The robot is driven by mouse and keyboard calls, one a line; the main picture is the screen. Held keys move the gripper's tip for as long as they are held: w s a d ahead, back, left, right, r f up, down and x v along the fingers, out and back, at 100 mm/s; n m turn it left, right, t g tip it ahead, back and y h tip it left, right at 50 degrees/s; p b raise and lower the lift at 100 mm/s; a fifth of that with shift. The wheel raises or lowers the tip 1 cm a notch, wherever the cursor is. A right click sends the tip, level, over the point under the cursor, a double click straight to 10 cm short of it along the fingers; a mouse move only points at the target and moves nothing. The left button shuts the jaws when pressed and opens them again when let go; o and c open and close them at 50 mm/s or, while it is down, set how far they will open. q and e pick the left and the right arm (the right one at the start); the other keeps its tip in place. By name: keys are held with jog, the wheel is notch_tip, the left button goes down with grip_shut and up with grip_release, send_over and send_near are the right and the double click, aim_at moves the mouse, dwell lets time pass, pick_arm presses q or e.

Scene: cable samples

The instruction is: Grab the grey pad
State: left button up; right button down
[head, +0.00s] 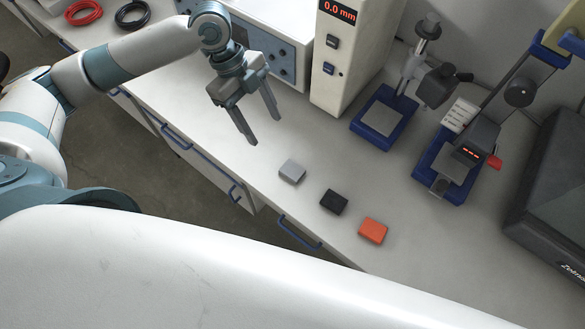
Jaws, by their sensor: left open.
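The grey pad (292,171) is a small light-grey block lying flat on the white counter near its front edge. It is the leftmost of three pads in a row. My left gripper (264,131) is open and empty, with its two fingers apart and pointing down. It shows up and to the left of the grey pad in the head view, apart from it. My right gripper is not in view.
A black pad (334,202) and an orange pad (373,230) lie to the right of the grey one. A cream instrument (345,60) and two blue-based stands (383,118) (446,172) stand behind. Red (84,12) and black cable coils (131,14) lie at far left.

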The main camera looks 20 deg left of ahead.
pick_arm(q)
jog(key=p, duration=0.3)
send_near(291, 170)
jog(key=shift+s+a+f, duration=0.1)
jog(key=shift+a+f, duration=0.1)
jog(key=shift+f, duration=0.8)
jog(key=shift+d+f, duration=0.1)
jog(key=shift+f, duration=0.3)
jog(key=shift+s+d+f+p, duration=0.1)
jog(key=shift+d+f+p, duration=0.25)
jog(key=shift+d, duration=0.15)
jog(key=shift+s+d+f+p, duration=0.15)
jog(key=shift+d+f+p, duration=0.75)
jog(key=shift+f, duration=0.3)
jog(key=shift+d+f, duration=0.15)
jog(key=shift+f, duration=0.45)
jog(key=c, duration=1.1)
